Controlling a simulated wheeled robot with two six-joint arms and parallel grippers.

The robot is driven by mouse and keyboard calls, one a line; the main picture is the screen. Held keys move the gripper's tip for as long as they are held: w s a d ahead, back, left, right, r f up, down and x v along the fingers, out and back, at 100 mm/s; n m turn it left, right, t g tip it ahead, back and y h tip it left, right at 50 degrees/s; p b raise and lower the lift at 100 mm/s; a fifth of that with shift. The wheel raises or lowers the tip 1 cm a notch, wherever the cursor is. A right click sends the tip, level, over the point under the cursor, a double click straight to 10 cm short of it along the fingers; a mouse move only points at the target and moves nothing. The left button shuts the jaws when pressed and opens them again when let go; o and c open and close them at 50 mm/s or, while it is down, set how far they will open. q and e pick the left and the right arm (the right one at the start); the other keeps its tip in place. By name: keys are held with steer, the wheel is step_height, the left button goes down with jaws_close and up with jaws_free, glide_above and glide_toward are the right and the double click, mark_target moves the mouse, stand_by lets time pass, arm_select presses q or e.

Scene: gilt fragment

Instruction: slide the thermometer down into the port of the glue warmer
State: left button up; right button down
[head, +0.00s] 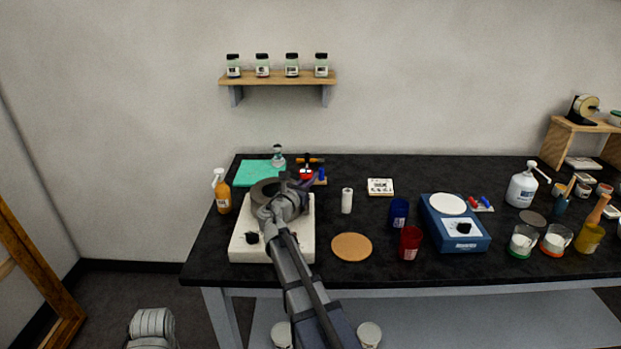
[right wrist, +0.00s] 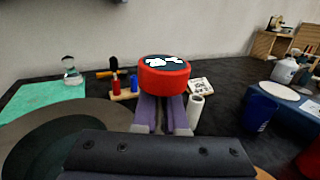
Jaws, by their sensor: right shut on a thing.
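The glue warmer (head: 240,243) is a cream-white box with a grey round pot on top, at the left of the table in the head view. The pot's wide ring (right wrist: 88,112) fills the lower left of the right wrist view. My right gripper (head: 302,184) reaches over the warmer's far right side. In the wrist view its purple fingers (right wrist: 164,105) are shut on the thermometer, whose round red head (right wrist: 163,78) has a dark top with white markings. The red head also shows in the head view (head: 306,173). The probe and the port are hidden. My left gripper is not in view.
An orange bottle (head: 221,192) stands left of the warmer. A green mat (head: 252,172) and a small rack of red and blue items (right wrist: 124,95) lie behind it. A white cylinder (head: 347,201), a cork disc (head: 352,247) and a blue device (head: 455,238) are to the right.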

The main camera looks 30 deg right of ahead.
steer(key=c, duration=0.9)
jaws_free()
steer(key=shift+v, duration=3.95)
